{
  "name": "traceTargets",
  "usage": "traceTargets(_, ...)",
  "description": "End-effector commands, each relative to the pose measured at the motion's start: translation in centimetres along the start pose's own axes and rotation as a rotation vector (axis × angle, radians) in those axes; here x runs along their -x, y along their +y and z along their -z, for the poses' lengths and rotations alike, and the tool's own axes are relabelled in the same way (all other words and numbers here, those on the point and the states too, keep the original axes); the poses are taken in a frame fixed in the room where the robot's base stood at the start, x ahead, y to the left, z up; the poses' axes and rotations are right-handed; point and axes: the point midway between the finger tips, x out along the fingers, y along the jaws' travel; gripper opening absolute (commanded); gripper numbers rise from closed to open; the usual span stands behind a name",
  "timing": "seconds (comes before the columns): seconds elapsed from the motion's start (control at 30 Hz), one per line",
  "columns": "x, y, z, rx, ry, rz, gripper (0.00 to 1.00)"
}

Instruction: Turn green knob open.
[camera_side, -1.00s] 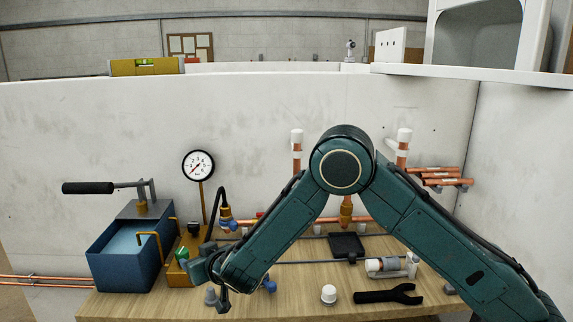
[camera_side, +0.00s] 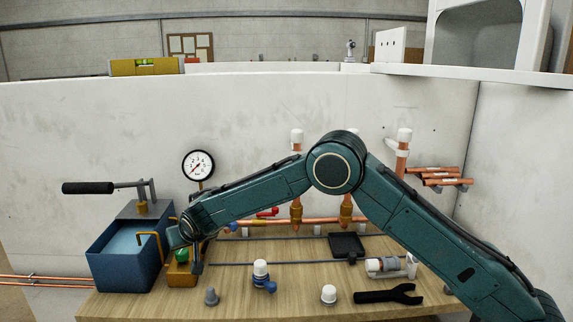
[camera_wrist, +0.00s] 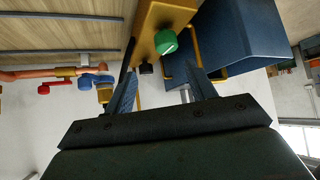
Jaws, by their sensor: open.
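The green knob (camera_side: 182,256) sits on the front of a yellow block (camera_side: 178,275) beside the blue tank. In the wrist view the green knob (camera_wrist: 166,42) has a white mark on its face and lies just beyond the fingertips, roughly between them. My gripper (camera_side: 186,254) is at the yellow block, its fingers on either side of the knob in the side view. In the wrist view my gripper (camera_wrist: 162,72) is open with nothing between its fingers. I cannot tell whether a finger touches the knob.
A blue tank (camera_side: 120,265) with a pump handle (camera_side: 88,188) stands close left of my gripper. A pressure gauge (camera_side: 198,165) stands behind. A red lever valve (camera_side: 267,212) is on the copper pipe. A white-capped blue-handled valve (camera_side: 262,273) and a black wrench (camera_side: 388,294) lie rightward.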

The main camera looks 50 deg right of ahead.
Motion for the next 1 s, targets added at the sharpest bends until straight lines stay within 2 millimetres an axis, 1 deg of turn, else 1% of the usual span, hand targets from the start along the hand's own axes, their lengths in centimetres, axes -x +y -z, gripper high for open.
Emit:
traceTargets(0.03,0.0,-0.1,0.6,-0.002,-0.028,0.002,0.56)
traceTargets(0.27,1.1,-0.5,2.6,0.025,-0.178,0.025,0.56)
traceTargets(0.5,3.1,-0.6,4.5,0.078,-0.317,0.064,0.56)
traceTargets(0.73,4.5,-0.3,5.3,0.116,-0.388,0.088,0.56)
traceTargets(1.0,4.7,-0.3,5.3,0.123,-0.399,0.091,0.56)
